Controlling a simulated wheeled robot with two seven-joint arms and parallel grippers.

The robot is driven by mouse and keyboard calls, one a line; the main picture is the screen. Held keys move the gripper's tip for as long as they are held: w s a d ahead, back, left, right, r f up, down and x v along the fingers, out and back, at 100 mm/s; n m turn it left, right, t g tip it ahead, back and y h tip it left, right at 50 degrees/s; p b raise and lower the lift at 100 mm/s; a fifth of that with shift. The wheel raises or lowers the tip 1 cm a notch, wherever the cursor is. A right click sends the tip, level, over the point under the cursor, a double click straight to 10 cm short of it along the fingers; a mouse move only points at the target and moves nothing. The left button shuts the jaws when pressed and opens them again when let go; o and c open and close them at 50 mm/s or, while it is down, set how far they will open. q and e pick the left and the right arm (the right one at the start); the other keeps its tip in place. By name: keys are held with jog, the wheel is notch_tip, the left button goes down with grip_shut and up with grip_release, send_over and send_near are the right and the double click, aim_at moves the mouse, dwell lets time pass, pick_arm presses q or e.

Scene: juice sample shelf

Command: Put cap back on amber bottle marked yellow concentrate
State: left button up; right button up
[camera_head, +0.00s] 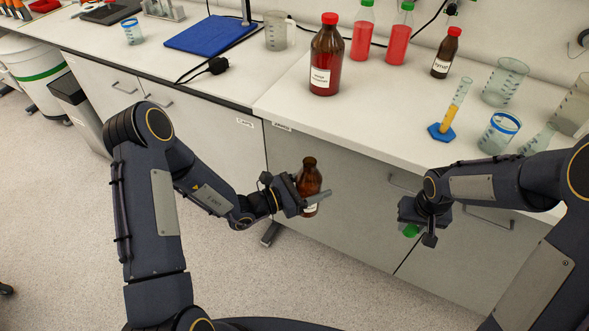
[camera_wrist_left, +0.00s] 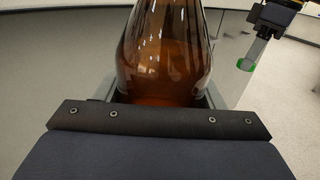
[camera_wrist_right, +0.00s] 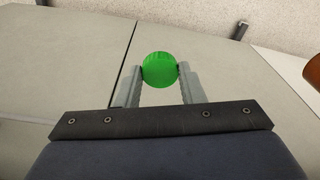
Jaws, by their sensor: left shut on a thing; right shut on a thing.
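My left gripper (camera_head: 306,193) is shut on an amber bottle (camera_head: 310,175), held upright in the air in front of the bench. The bottle's neck is open and its white label is mostly hidden by the gripper. The bottle also fills the middle of the left wrist view (camera_wrist_left: 165,55). My right gripper (camera_head: 418,228) is shut on a green cap (camera_head: 411,230), held in the air to the right of the bottle and apart from it. The cap shows between the fingertips in the right wrist view (camera_wrist_right: 160,69). The bottle's label text cannot be read.
On the bench (camera_head: 350,118) stand a large red-capped amber bottle (camera_head: 326,60), two green-capped red bottles (camera_head: 363,35), a small red-capped amber bottle (camera_head: 446,55), a yellow-filled cylinder (camera_head: 453,108) and several beakers. Cabinet fronts lie behind my grippers. The air between both grippers is clear.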

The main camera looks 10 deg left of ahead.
pick_arm(q)
jog(key=shift+d+f+m+g+h, duration=0.3)
jog(key=shift+d+f+m+g, duration=0.25)
jog(key=shift+d, duration=0.3)
pick_arm(e)
jog(key=w+a+r+n, duration=0.55)
jog(key=a+r, duration=0.25)
jog(key=a, duration=0.4)
notch_tip(320, 180, up, 12)
jog(key=n+y, duration=0.1)
jog(key=n, duration=0.5)
send_over(317, 169)
jog(key=shift+s+r+g, duration=0.1)
jog(key=shift+s+g, duration=0.05)
jog(key=shift+g, duration=0.15)
jog(key=shift+f, duration=2)
